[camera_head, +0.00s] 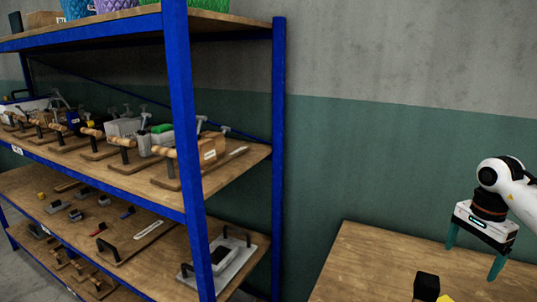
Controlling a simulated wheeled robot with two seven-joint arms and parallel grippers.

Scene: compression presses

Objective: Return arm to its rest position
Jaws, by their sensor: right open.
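My right gripper (475,255) is at the right of the head view, at the end of my white arm coming in from the right edge. Its two teal fingers point down and stand wide apart. Nothing shows between them. It is over the back right part of the wooden table (375,262). My left gripper is not in view.
A blue-framed shelf (181,100) fills the left, with several wooden-handled tools on its middle board and flat handled plates below. A black block (426,286) and a yellow piece (445,298) are at the table's near edge of view. The table's left part is clear.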

